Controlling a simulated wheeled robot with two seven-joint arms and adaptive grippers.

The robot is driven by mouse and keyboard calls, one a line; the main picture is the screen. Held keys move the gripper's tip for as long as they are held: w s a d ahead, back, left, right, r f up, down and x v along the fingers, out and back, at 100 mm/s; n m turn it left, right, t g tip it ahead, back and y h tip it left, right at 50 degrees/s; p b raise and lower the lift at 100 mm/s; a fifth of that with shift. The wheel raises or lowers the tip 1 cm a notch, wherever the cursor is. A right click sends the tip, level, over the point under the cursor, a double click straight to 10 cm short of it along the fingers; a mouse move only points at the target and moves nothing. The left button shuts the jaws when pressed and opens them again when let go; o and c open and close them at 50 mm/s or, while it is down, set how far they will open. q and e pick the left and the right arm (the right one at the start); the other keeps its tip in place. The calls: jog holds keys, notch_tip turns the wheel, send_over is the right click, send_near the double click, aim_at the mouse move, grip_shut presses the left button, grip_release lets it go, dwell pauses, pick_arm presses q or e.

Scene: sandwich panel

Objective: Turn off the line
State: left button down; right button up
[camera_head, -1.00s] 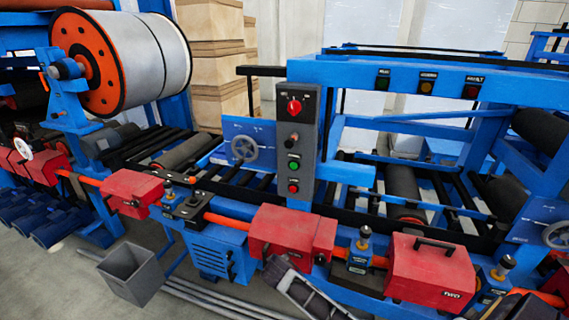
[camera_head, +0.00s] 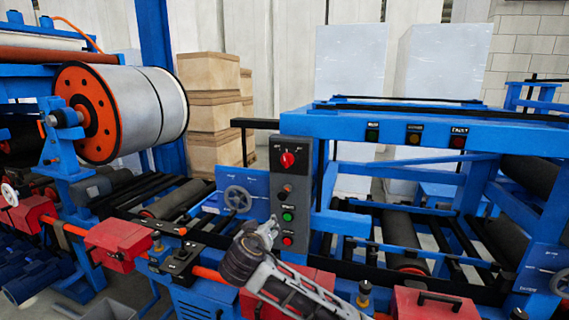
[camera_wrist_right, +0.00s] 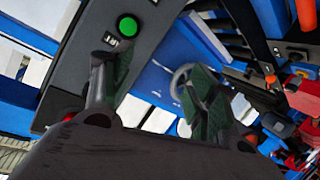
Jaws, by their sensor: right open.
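A dark grey control panel (camera_head: 306,190) stands upright on the blue line frame. My right gripper (camera_head: 268,230) is in front of the panel's lower left edge, near the green and red buttons. In the right wrist view its two fingers (camera_wrist_right: 150,75) are apart with nothing between them. The green button (camera_wrist_right: 127,27) shows just beyond the left finger. My left gripper is not in view.
A grey handwheel (camera_head: 238,199) is left of the panel. Indicator lamps (camera_head: 414,138) sit on the blue beam at right. Red boxes (camera_head: 118,243) line the front rail. A large white roll (camera_head: 150,108) is at upper left, with stacked wooden crates (camera_head: 210,90) behind.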

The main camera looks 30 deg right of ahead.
aim_at(286, 162)
jog(key=s+r+m+h, duration=0.2)
jog(key=s+r, duration=0.1)
jog(key=r, duration=0.6)
jog(key=s+d+r+m+t+h, duration=0.1)
jog(key=s+r+m+h, duration=0.1)
jog(key=r, duration=0.6)
jog(key=shift+s+r+m, duration=0.35)
jog(key=shift+s+m, duration=0.15)
jog(key=shift+m, duration=0.1)
jog(key=shift+w+d, duration=0.1)
jog(key=p+x, duration=0.4)
jog(key=x, duration=0.8)
jog(key=shift+r, duration=0.15)
jog(key=shift+p+x, duration=0.3)
jog(key=shift+x, duration=0.5)
jog(key=shift+w, duration=0.1)
jog(key=c, duration=1.1)
jog(key=shift+o, duration=0.2)
